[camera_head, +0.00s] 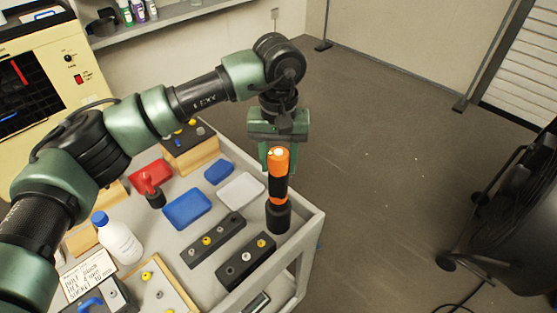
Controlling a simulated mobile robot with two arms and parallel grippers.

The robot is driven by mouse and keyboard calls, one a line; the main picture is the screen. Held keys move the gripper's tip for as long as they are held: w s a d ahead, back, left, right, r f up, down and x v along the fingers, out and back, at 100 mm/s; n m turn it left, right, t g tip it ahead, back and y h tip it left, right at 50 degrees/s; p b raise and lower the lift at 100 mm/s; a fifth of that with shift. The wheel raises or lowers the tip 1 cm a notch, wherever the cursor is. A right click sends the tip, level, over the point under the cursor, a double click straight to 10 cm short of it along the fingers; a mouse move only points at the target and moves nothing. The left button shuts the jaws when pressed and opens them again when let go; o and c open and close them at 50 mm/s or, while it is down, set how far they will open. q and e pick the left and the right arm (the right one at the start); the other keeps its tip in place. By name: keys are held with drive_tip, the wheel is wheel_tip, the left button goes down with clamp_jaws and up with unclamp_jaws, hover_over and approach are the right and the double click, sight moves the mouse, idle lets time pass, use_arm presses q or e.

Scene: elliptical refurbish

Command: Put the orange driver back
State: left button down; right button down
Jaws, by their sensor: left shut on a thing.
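The orange driver (279,163), with an orange top and black bands, is upright at the right corner of the grey cart (313,222). My left gripper (277,152) comes down on it from above and is shut on its upper part. Below the driver is a wide black cylindrical piece (278,216). I cannot tell whether it is a holder or part of the driver, nor whether the driver is seated. My right gripper is not in view.
Dark blocks with round knobs (213,240) lie left of the driver. Blue (187,208), white (241,191) and red (150,174) trays and a white bottle (120,242) are on the cart. Open floor (400,150) lies right; a black chair-like object (520,220) stands at far right.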

use_arm(q)
drive_tip(key=c, duration=0.7)
unclamp_jaws()
wheel_tip(320, 180, up, 7)
drive_tip(key=shift+f+b, duration=0.2)
drive_tip(key=shift+b, duration=0.7)
drive_tip(key=shift+r, duration=0.6)
